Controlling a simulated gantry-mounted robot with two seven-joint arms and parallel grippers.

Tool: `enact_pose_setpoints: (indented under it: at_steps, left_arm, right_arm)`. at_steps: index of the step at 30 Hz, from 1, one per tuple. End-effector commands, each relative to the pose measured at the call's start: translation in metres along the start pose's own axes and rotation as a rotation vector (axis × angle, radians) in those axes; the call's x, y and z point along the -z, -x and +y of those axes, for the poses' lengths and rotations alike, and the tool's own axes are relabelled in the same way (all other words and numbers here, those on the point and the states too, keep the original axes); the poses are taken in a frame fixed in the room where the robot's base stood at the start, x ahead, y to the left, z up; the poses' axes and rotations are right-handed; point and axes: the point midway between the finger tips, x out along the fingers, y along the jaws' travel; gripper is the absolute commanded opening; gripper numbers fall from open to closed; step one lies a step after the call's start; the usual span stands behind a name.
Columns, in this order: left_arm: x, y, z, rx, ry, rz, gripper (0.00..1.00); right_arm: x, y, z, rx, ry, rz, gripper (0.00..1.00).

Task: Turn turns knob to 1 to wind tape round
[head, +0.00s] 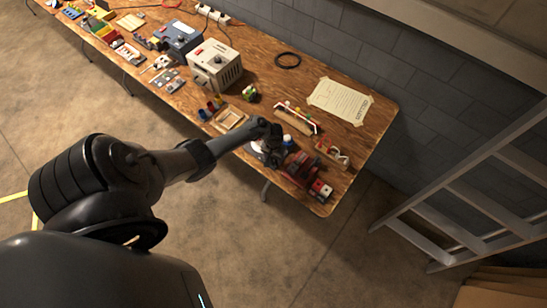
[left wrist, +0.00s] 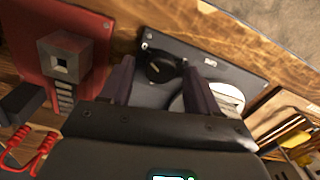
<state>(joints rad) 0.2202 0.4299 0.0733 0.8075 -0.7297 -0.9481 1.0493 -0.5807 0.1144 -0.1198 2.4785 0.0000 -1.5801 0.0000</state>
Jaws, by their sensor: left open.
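A black round knob (left wrist: 163,68) sits on a dark grey plate (left wrist: 222,68) in the left wrist view. A white round part (left wrist: 228,98), partly hidden by a finger, lies on the same plate to the right of the knob. My left gripper (left wrist: 159,67) is open, its two dark fingers apart with the knob showing between their tips. I cannot tell whether either finger touches the knob. In the head view my left gripper (head: 272,143) is over the near right part of the bench and hides most of the plate. My right gripper is not in view.
A red plate with a grey block (left wrist: 72,64) is left of the knob; red-handled pliers (left wrist: 30,148) lie below it. A ladder (head: 470,180) stands right.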

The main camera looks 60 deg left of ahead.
Motion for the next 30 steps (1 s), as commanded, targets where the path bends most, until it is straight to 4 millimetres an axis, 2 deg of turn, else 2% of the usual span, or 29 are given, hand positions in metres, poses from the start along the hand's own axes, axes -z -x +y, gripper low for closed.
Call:
enact_pose_setpoints:
  at_steps: [8,18,19,30]
  left_arm:
    - [0.0001,-0.0004,-0.0002,0.0,0.0,0.0,0.6]
    - [-0.0001,-0.0004,-0.0002,0.0,0.0,0.0,0.07]
    - [-0.0001,-0.0005,-0.0002,0.0,0.0,0.0,0.05]
    - [0.0001,0.0002,-0.0004,0.0,-0.068,0.0,0.05]
  right_arm:
    - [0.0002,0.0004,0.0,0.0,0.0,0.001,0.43]
    - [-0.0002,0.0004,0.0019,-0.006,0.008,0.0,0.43]
    - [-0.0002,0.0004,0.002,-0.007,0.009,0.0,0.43]
    - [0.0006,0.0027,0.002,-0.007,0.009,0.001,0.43]
